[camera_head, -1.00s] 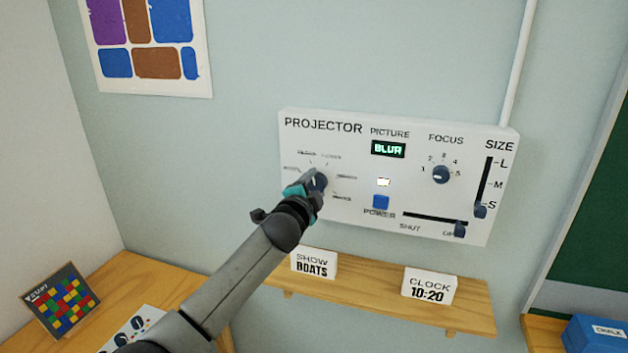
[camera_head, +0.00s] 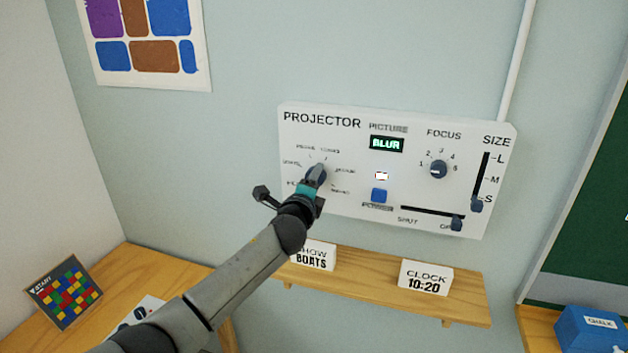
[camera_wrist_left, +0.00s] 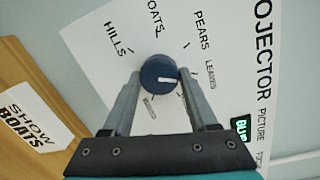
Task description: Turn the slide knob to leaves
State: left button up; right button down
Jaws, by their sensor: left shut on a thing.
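The slide knob (camera_head: 316,175) is a dark blue round dial at the left of the white projector panel (camera_head: 490,222). It also shows in the left wrist view (camera_wrist_left: 157,68), ringed by the words HILLS, BOATS, PEARS, LEAVES and others that are hard to read. Its white pointer line faces right in that view, roughly toward LEAVES (camera_wrist_left: 211,74); the right finger partly hides the exact alignment. My left gripper (camera_wrist_left: 159,82) is shut on the knob, one finger on each side. The gripper (camera_head: 314,180) covers part of the dial in the head view. My right gripper is not in view.
The picture display (camera_head: 387,144) reads BLUR. A blue power button (camera_head: 379,195), focus knob (camera_head: 438,169), size slider (camera_head: 477,204) and shutter slider (camera_head: 457,222) are to the right. Below, a wooden shelf (camera_head: 375,283) holds a SHOW BOATS sign (camera_head: 318,256) and a clock sign (camera_head: 426,278).

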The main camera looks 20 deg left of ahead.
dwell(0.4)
pick_arm(q)
jog(key=o, duration=1.4)
jog(key=shift+s, duration=0.15)
jog(key=s, duration=1.5)
jog(key=shift+d+r+b, duration=0.3)
jog(key=shift+d+r, duration=0.1)
